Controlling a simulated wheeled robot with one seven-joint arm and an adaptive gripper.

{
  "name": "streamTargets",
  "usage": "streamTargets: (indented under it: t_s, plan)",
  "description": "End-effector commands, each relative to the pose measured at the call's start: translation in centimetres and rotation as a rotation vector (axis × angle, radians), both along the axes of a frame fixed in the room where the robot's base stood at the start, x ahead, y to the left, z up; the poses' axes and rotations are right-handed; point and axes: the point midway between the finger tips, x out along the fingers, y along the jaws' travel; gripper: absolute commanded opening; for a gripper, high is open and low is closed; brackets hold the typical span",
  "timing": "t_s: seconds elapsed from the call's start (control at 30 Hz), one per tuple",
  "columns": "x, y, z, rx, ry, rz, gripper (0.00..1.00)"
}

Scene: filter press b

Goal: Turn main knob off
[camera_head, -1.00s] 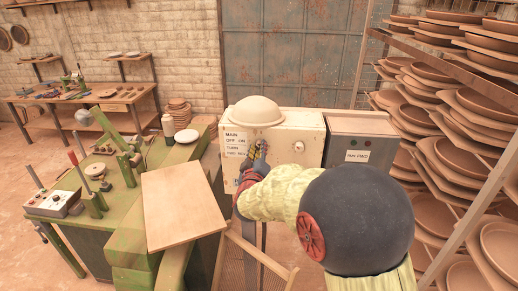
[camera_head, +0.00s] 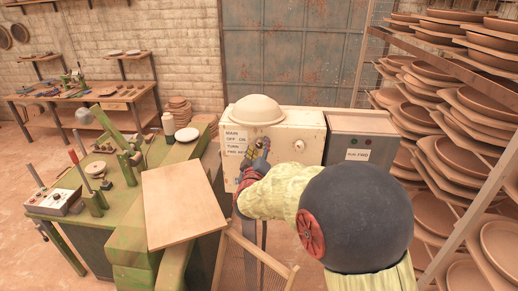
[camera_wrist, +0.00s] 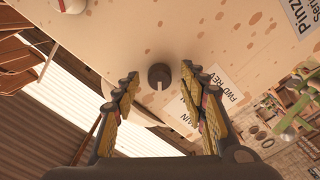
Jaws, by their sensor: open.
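The main knob is a small dark round knob (camera_wrist: 159,76) on the pale, worn front of the control box (camera_head: 302,130). It sits between my fingertips in the wrist view, with gaps showing on both sides. My gripper (camera_wrist: 160,73) is open and faces the panel. In the head view my gripper (camera_head: 258,150) is in front of the box and partly hides the knobs. I cannot tell there whether it touches.
A rounded pale dome (camera_head: 254,110) sits on top of the box. A grey box (camera_head: 365,140) stands to its right. A rack of brown plates (camera_head: 460,130) fills the right side. A wooden board (camera_head: 183,207) lies on the green machine (camera_head: 125,235) at left.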

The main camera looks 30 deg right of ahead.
Motion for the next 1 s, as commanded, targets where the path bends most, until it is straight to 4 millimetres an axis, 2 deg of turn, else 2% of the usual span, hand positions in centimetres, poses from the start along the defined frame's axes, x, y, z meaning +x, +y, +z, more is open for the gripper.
streamTargets:
  t_s: [0.27,0.37,0.73,1.0]
  plan:
    - [-0.6,0.4,0.0,0.0,-0.001,0.001,0.42]
    - [-1.7,1.3,0.1,0.001,-0.001,0.001,0.42]
    - [-7.7,5.3,0.0,0.001,-0.001,0.003,0.42]
    - [-9.8,6.7,0.0,-0.001,0.001,0.001,0.42]
